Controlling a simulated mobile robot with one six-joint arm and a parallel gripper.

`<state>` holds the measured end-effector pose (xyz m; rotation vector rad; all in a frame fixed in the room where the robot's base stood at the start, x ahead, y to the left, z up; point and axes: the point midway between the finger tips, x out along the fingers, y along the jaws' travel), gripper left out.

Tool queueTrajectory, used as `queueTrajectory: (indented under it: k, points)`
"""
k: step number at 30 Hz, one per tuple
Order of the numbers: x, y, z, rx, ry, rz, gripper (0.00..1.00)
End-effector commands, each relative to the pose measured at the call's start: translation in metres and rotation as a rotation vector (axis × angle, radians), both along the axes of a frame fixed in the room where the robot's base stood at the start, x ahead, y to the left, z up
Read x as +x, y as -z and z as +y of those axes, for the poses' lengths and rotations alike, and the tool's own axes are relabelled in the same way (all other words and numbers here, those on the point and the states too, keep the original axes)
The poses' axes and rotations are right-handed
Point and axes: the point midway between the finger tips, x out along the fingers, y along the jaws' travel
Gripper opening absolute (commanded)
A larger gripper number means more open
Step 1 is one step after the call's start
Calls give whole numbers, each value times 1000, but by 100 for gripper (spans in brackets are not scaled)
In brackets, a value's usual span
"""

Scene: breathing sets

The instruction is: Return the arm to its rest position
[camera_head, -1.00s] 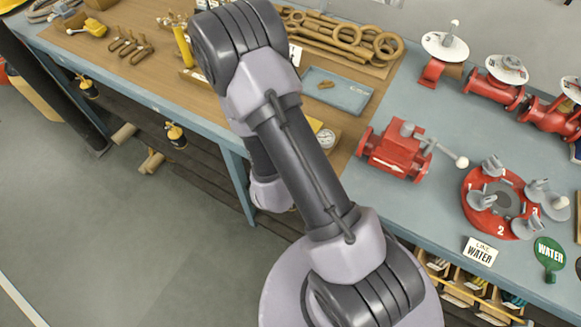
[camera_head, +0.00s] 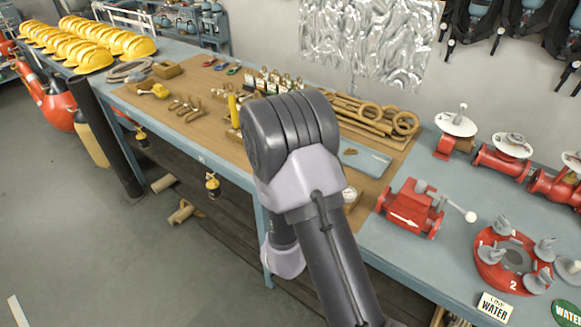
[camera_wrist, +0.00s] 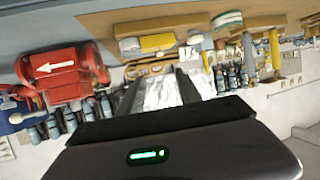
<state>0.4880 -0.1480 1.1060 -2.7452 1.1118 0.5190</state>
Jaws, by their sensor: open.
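My arm (camera_head: 325,240) rises from the bottom of the head view and folds over at a dark elbow above the workbench's front edge. My gripper is hidden behind the arm in that view. In the wrist view my gripper (camera_wrist: 160,92) shows as two dark fingers spread apart, with nothing between them. The crinkled silver sheet shows in the background behind the fingers. The red valve body with a white arrow (camera_wrist: 62,72) is at the left of the wrist view, apart from the fingers.
The blue workbench (camera_head: 385,243) runs diagonally, with a brown tool board, red valve block (camera_head: 411,208) and red round manifold (camera_head: 490,270) on it. Yellow helmets (camera_head: 95,58) stand at the far left. The silver sheet (camera_head: 375,40) hangs behind. Open floor (camera_head: 120,260) lies front left.

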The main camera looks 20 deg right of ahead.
Motion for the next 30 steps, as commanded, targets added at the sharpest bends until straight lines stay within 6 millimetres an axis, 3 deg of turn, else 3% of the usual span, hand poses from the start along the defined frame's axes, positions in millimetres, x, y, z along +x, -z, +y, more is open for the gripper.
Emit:
queueTrajectory:
  k: [5,8,10,13,15,18,21,25,30]
  points:
    - [10,-2,11,105,-11,-25,41]
    - [22,-13,46,321,-80,-38,41]
    - [16,-26,83,474,-177,-5,41]
    - [-24,-47,136,623,-343,97,41]
    - [-71,-54,164,671,-448,195,41]
    - [-144,-52,183,683,-539,333,41]
    - [-198,-46,187,677,-566,430,41]
    - [-229,-43,187,677,-568,487,41]
    - [-230,-43,187,675,-568,490,41]
